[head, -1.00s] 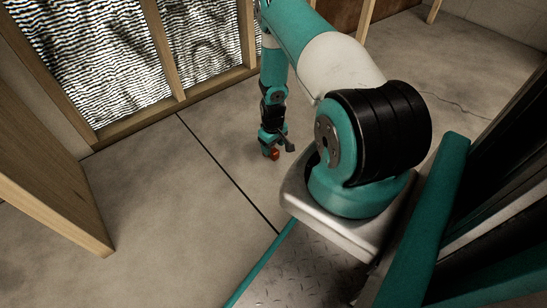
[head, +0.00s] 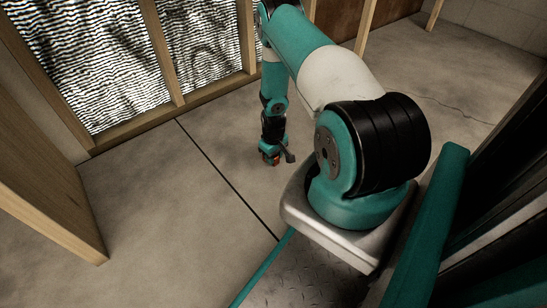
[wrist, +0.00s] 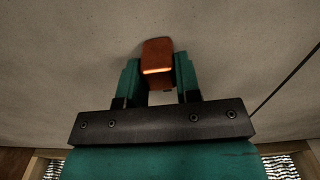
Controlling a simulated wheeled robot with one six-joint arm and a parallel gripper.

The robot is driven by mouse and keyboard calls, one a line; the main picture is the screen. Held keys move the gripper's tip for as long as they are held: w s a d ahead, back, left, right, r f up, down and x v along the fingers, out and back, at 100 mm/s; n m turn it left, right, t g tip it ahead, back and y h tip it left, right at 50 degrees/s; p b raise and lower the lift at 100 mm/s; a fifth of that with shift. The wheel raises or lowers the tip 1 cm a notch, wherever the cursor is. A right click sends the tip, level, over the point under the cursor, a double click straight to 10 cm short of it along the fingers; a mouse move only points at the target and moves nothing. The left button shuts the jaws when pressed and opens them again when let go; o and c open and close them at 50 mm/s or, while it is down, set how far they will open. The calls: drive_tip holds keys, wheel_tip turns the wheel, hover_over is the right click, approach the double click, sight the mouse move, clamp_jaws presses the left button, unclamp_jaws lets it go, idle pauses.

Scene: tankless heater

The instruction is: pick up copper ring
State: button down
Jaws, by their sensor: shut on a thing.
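The copper ring (wrist: 157,54) shows in the wrist view as an orange-brown piece with a bright lower edge. It sits between the two teal fingers of my gripper (wrist: 158,78), which are shut on it. I cannot tell from these views whether the ring is clear of the floor. The fingers hide part of it.
The concrete floor (head: 150,215) around my gripper is clear, with a dark joint line crossing it. A stud wall (head: 160,50) with silvery insulation stands behind on the left. A wooden panel (head: 45,185) stands at the left edge.

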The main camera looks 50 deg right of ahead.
wheel_tip(320, 180, up, 20)
drive_tip(key=p, duration=1.1)
